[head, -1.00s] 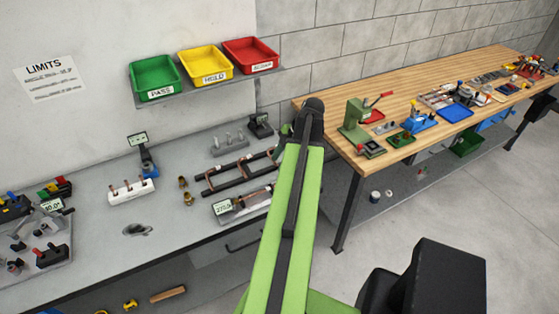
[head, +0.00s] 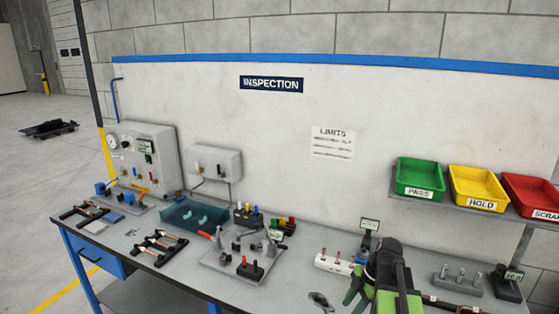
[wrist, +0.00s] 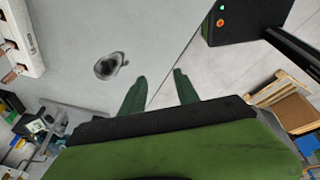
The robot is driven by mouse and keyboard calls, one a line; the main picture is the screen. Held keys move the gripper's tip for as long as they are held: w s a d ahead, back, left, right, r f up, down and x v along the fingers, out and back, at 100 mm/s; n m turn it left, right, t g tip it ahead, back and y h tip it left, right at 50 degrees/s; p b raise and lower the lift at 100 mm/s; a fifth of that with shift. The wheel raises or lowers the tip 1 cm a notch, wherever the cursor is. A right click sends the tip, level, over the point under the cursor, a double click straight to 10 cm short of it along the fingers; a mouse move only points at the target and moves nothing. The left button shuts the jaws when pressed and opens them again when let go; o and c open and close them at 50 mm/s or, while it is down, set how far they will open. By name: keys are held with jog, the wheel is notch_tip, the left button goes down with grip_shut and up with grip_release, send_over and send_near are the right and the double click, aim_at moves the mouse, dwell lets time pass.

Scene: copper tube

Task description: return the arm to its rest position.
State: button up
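My arm shows at the lower right of the head view, in front of the grey bench (head: 190,268). My gripper (head: 355,290) is at its end, partly cut off by the lower edge. In the wrist view my gripper (wrist: 161,78) has its two green fingers apart with nothing between them. The bench edge and floor lie beyond the fingertips.
A white block with copper pieces (head: 335,263) stands close left of my arm. A fixture plate (head: 235,262) and tube racks (head: 158,246) stand farther left. Green (head: 419,178), yellow (head: 477,188) and red (head: 532,196) trays sit on a shelf above right. In the wrist view a dark box (wrist: 235,18) is upper right.

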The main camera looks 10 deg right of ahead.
jog(key=a+f+m+h+b, duration=0.1)
jog(key=a+f+m+h, duration=0.1)
jog(key=a+m, duration=0.7)
jog(key=a+f+m+h+b, duration=0.1)
jog(key=a+f+m+b, duration=0.1)
jog(key=a+m, duration=0.7)
jog(key=shift+s+a+f+g+h, duration=0.35)
jog(key=shift+a+f, duration=0.25)
jog(key=shift+f, duration=0.25)
